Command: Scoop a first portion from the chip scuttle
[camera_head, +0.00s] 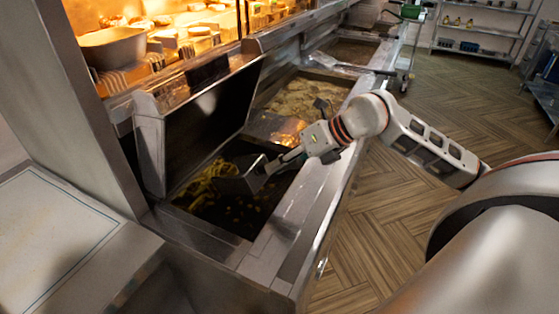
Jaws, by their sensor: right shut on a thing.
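The chip scuttle (185,205) is a dark well sunk in the steel range at the lower middle of the picture. Yellow chips (203,180) lie heaped at its left side, with small bits over its dark floor. My right gripper (291,158) reaches in from the right and is shut on the handle of a metal scoop (241,181). The scoop's head is over the well, close to the right edge of the chips. Whether it touches them or holds any is not clear. My left gripper is out of view.
A raised steel panel (153,152) stands behind the well. A fryer pan (292,100) of pale bubbling oil lies beyond it. A lit food cabinet with a metal tub (113,47) is behind. A pale worktop (50,240) is at left; wooden floor is open at right.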

